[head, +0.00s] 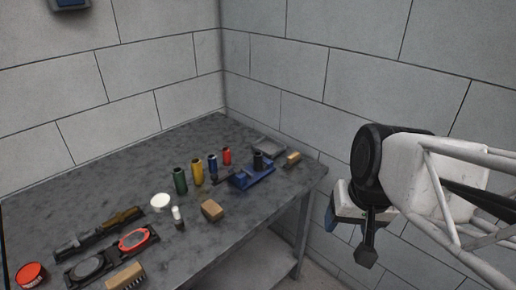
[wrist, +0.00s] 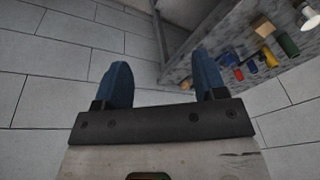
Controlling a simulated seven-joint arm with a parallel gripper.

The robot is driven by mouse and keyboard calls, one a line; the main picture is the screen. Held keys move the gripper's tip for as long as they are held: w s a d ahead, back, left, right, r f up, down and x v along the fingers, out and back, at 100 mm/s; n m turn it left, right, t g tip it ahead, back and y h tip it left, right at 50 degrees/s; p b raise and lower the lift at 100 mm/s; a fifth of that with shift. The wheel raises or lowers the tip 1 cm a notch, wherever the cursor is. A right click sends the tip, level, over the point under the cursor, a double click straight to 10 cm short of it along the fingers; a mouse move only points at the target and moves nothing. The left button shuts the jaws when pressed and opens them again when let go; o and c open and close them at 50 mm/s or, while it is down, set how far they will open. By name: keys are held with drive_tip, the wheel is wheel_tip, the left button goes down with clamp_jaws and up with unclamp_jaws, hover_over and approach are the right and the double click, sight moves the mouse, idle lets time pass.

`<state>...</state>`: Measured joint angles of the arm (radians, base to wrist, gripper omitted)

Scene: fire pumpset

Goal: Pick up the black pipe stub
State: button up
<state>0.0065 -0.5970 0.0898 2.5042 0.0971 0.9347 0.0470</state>
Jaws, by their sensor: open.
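The black pipe stub (head: 258,160) is a short dark cylinder at the blue vise (head: 251,177), near the right end of the workbench in the head view. I cannot tell whether the vise grips it or it stands just behind. My gripper (head: 348,238) is off the bench's right side, well apart from the stub. In the wrist view its two blue fingers stand wide apart with nothing between them, so my gripper (wrist: 163,72) is open and empty. The stub cannot be made out clearly in the wrist view.
Red, blue, yellow and green cylinders (head: 197,172) stand left of the vise. A brown block (head: 212,210), a white round piece (head: 160,202) and a wood-handled brush (head: 292,159) lie around. Tools cover the bench's (head: 60,205) front left. Block walls (head: 300,80) close the back and right.

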drive_tip(key=w+a+f+m+y, duration=0.2)
drive_tip(key=w+a+m+y, duration=0.5)
drive_tip(key=w, duration=0.6)
drive_tip(key=m+t+y, duration=0.2)
drive_tip(key=m+t, duration=0.5)
drive_tip(key=m, duration=1.2)
approach(259, 154)
drive_tip(key=x, duration=0.2)
drive_tip(key=shift+a+f, duration=0.2)
drive_tip(key=shift+f, duration=0.05)
drive_tip(key=shift+x, duration=1.35)
drive_tip(key=shift+x, duration=2.6)
drive_tip(key=shift+w+r, duration=0.1)
drive_tip(key=shift+r, duration=0.05)
